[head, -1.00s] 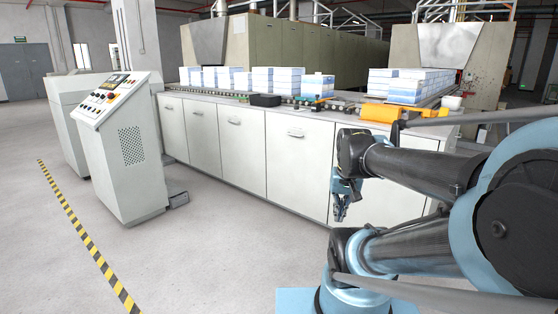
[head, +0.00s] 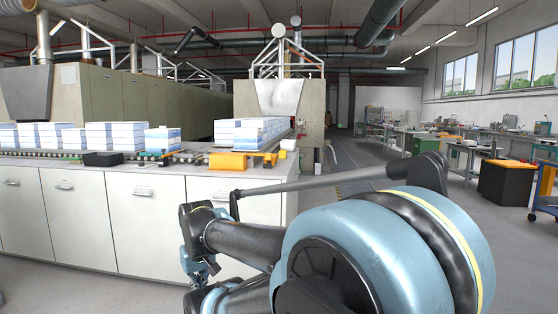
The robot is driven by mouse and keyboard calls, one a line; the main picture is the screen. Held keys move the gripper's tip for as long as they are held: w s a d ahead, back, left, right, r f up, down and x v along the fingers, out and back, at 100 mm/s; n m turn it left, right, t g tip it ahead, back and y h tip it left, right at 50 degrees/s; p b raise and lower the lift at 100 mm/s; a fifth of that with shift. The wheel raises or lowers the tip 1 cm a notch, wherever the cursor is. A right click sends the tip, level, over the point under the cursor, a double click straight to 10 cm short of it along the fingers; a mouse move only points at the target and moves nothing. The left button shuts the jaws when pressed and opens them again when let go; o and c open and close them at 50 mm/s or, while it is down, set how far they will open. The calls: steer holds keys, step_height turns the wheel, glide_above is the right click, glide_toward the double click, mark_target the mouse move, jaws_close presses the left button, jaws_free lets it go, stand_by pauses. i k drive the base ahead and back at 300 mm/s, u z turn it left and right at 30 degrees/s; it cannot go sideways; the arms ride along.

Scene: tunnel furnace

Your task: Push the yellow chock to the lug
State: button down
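A yellow block, which looks like the chock (head: 228,161), lies on the front part of the long white bench top (head: 200,170), in front of a stack of white and blue boxes. A smaller yellow piece (head: 271,158) sits to its right, near the bench's right end. I cannot make out which part is the lug. My gripper (head: 200,278) hangs down in front of the bench's cabinet doors, below the top and apart from the chock. It is small and partly covered by my arm, so its opening is unclear.
Several stacks of white and blue boxes (head: 116,136) line the bench. A black block (head: 102,159) and a small orange and teal part (head: 158,155) lie left of the chock. Open floor and workbenches (head: 398,137) lie to the right.

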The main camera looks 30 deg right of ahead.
mark_target(282, 152)
steer(key=k, duration=0.6)
steer(key=z, duration=0.35)
steer(key=i, duration=0.5)
steer(key=z, duration=1)
steer(key=i, duration=0.95)
steer(key=z, duration=0.85)
steer(key=i, duration=2.35)
steer(key=u, duration=0.55)
steer(key=i, duration=1.05)
steer(key=u, duration=1)
steer(key=i, duration=0.7)
steer(key=u, duration=0.45)
